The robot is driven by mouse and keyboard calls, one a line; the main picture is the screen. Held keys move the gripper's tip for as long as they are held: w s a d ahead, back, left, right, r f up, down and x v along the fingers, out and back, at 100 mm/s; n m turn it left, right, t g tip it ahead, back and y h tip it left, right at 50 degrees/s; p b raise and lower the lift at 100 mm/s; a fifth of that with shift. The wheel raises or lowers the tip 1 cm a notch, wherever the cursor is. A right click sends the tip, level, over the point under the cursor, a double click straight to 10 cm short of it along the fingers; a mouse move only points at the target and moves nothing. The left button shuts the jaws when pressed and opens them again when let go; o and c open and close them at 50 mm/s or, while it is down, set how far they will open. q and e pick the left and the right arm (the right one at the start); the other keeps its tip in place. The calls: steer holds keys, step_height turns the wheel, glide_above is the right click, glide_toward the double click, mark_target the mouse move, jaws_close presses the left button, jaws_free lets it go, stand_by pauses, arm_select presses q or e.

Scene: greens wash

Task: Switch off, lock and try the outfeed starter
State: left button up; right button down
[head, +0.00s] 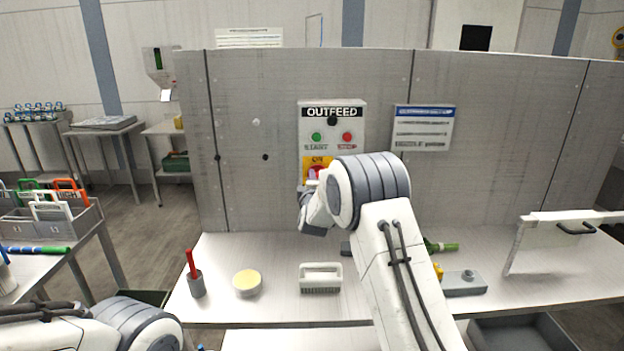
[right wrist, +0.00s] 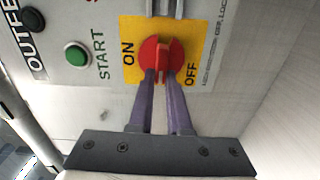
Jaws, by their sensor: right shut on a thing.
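The outfeed starter box (head: 357,121) is a pale box on the grey panel, with a green START button (head: 316,137) and a red STOP button (head: 347,137). Below them is a yellow switch plate (head: 325,161), marked ON and OFF in the right wrist view (right wrist: 204,30). My right gripper (right wrist: 160,82) is shut on the red rotary knob (right wrist: 150,50), with a finger on each side of its grip. The grip lies along the fingers; I cannot tell for sure which mark it points to. In the head view my wrist hides much of the knob. My left gripper is out of view.
The bench below holds a grey cup with a red-handled tool (head: 196,284), a round yellow-topped tub (head: 247,283), a white brush-like block (head: 321,277) and a grey device (head: 464,284). A caddy of coloured handles (head: 88,222) stands left. A white board with a handle (head: 560,240) stands right.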

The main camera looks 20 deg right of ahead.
steer(key=shift+f+n, duration=0.1)
steer(key=shift+n, duration=0.2)
stand_by(0.4)
steer(key=c, duration=0.9)
jaws_free()
steer(key=shift+o, duration=0.2)
steer(key=shift+s, duration=0.1)
steer(key=b+v, duration=0.3)
steer(key=v, duration=0.7)
steer(key=shift+s, duration=0.2)
steer(key=shift+a, duration=0.1)
